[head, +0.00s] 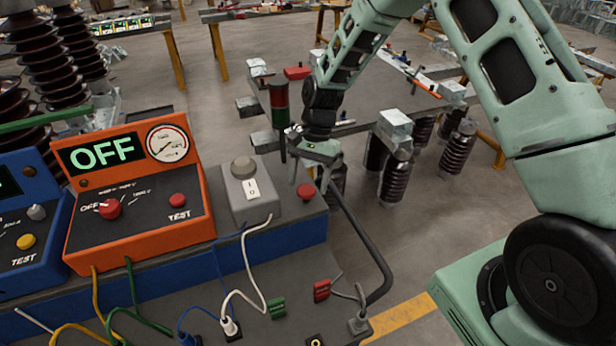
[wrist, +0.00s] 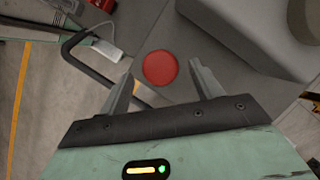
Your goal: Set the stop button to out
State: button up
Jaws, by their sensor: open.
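The stop button (head: 306,191) is a round red cap on the grey top of the bench, near its right end. In the wrist view the red cap (wrist: 160,68) shows face-on, between and beyond my fingertips. My gripper (head: 308,168) is open and empty, pointing down above the button. In the wrist view a finger of my gripper (wrist: 162,78) stands on each side of the cap. I see no clear contact. I cannot tell whether the cap is pressed in or out.
A grey switch box (head: 243,178) stands left of the button. An orange tester (head: 139,239) reading OFF is farther left. A red and green signal column (head: 280,112) rises close behind my gripper. A dark bent rail (head: 376,262) runs along the bench's right end.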

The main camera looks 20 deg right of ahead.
jog(key=shift+s+a+f, duration=0.1)
jog(key=shift+a+f, duration=0.05)
jog(key=shift+f, duration=0.3)
jog(key=c, duration=1.4)
notch_tip(320, 180, up, 2)
jog(key=shift+r+p, duration=0.1)
jog(key=shift+p, duration=0.35)
jog(key=o, duration=1.4)
jog(key=b+v, duration=0.5)
jog(key=v, duration=1.2)
